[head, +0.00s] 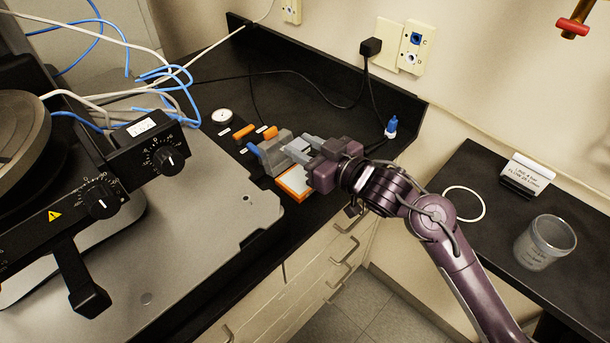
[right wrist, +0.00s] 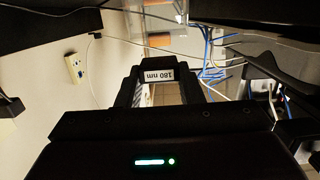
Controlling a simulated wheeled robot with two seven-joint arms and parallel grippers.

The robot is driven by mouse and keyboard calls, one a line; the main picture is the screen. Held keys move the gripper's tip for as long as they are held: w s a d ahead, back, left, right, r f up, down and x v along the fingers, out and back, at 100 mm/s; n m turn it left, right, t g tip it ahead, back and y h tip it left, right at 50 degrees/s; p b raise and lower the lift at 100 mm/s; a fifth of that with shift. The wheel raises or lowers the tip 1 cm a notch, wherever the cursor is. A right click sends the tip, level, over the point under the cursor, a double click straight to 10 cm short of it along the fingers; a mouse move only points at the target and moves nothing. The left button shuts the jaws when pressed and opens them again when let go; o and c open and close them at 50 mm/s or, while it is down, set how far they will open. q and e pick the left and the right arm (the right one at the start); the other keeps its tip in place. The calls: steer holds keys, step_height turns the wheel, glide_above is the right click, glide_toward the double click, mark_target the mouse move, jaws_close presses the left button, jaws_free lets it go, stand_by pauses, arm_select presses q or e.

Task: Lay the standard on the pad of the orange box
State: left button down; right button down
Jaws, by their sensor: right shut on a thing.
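The orange box (head: 294,196) sits on the black counter, with an orange rim around a pale pad. My right gripper (head: 302,152) is just above and behind the box, its arm coming in from the right. It is shut on the standard, whose white label reading "180 nm" (right wrist: 159,75) shows between the fingers in the right wrist view. In the head view the fingers hide most of the standard, and the gripper covers part of the box's right side. I cannot tell how high the standard is above the pad. My left gripper is not in view.
The profiler's metal base (head: 200,220) fills the left. A blue-capped bottle (head: 391,127) stands at the back right.

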step_height(320, 180, down, 8)
steer(key=shift+f, duration=0.4)
steer(key=shift+f, duration=0.15)
steer(key=c, duration=1)
jaws_free()
steer(key=b+v, duration=0.1)
steer(key=v, duration=1.1)
